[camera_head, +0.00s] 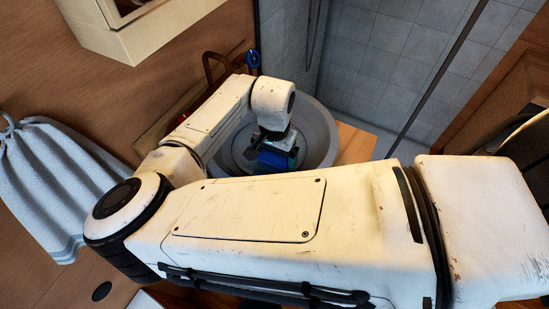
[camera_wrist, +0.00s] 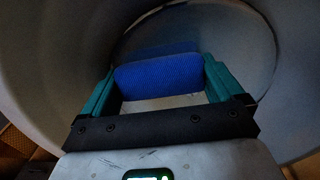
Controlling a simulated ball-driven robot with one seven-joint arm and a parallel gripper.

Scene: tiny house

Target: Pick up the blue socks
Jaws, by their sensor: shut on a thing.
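The blue socks (camera_wrist: 160,76) show as a blue bundle between the two teal fingers of my gripper (camera_wrist: 160,82) in the wrist view. My gripper is shut on them, with a finger at each side. In the head view, my gripper (camera_head: 276,156) points down into a round grey basin (camera_head: 325,130), and the blue socks (camera_head: 272,160) show small and dark at its tip. The lower part of the socks is hard to make out, and I cannot tell whether they touch the basin's bottom.
The basin's curved wall surrounds my gripper closely. A wooden surface (camera_head: 354,146) lies to the basin's right, beside a tiled wall (camera_head: 385,60). A light blue towel (camera_head: 45,180) hangs at the left. A white cabinet (camera_head: 140,28) is at the upper left.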

